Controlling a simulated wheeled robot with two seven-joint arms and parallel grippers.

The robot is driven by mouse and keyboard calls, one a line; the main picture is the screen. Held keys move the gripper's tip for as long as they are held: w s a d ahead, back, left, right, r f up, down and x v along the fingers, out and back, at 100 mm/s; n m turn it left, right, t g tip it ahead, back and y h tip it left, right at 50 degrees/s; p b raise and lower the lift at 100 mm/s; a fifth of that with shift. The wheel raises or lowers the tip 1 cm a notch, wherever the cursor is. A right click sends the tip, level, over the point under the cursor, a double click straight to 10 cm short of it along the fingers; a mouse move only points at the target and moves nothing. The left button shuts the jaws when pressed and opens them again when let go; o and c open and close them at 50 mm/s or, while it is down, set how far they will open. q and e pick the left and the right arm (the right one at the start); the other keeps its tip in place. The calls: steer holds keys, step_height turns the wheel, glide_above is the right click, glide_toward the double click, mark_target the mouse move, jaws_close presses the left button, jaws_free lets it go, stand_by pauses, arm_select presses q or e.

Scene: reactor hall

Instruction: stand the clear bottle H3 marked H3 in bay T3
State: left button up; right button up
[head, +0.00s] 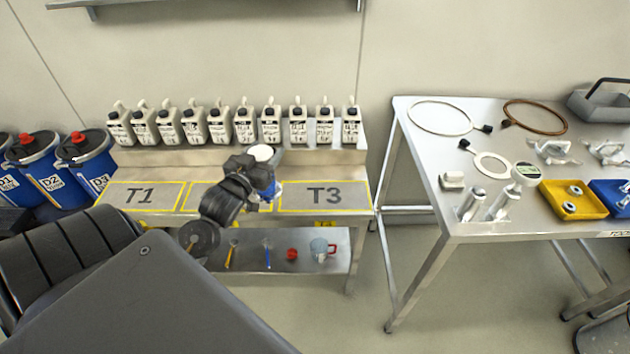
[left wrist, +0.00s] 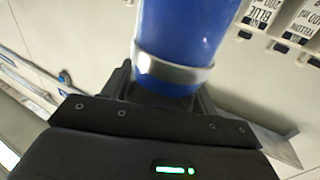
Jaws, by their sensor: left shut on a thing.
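My left gripper (head: 260,175) is shut on a blue-looking bottle with a pale round top (head: 262,153), above the middle of the low bench. In the left wrist view the held bottle (left wrist: 180,40) is a blue cylinder with a pale band around it, between the jaws. I see no H3 mark on it; most of it is hidden by the gripper in the head view. Bay T3 (head: 324,196) is a yellow-outlined rectangle on the bench's right, just right of the gripper, and looks empty. My right gripper is not in view.
Bay T1 (head: 140,196) is empty at left; the middle bay is mostly hidden by my arm. Several white jugs (head: 245,122) stand on the raised back shelf. Blue drums (head: 88,160) stand at left. A steel table (head: 420,150) with parts stands at right.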

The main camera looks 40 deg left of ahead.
arm_select(q)
steer(key=w+f+p, duration=0.1)
steer(key=w+f, duration=1.1)
steer(key=w, duration=0.1)
steer(key=shift+w+d+f, duration=0.2)
steer(key=shift+d, duration=0.2)
steer(key=shift+f, duration=0.15)
steer(key=o, duration=1.6)
steer(key=shift+o, duration=0.5)
